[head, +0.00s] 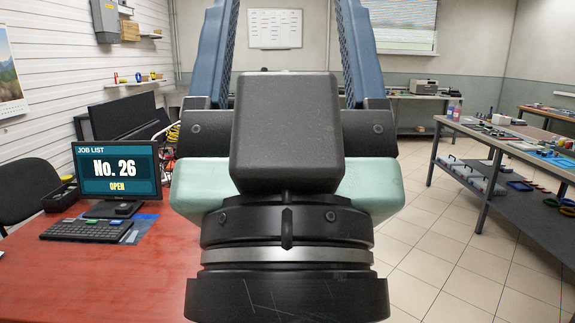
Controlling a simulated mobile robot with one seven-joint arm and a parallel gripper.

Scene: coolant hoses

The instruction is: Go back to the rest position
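My gripper (284,22) fills the middle of the head view, close to the camera and pointing up. Its two blue ribbed fingers stand wide apart and run out of the top of the picture, so their tips are hidden. No coolant hose can be made out clearly.
A red table (60,285) lies at the left with a monitor (118,172) reading "No. 26 OPEN" and a keyboard (87,230). A workbench (500,148) with small parts stands at the right. Tiled floor (440,265) is clear between. A whiteboard (290,30) hangs behind.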

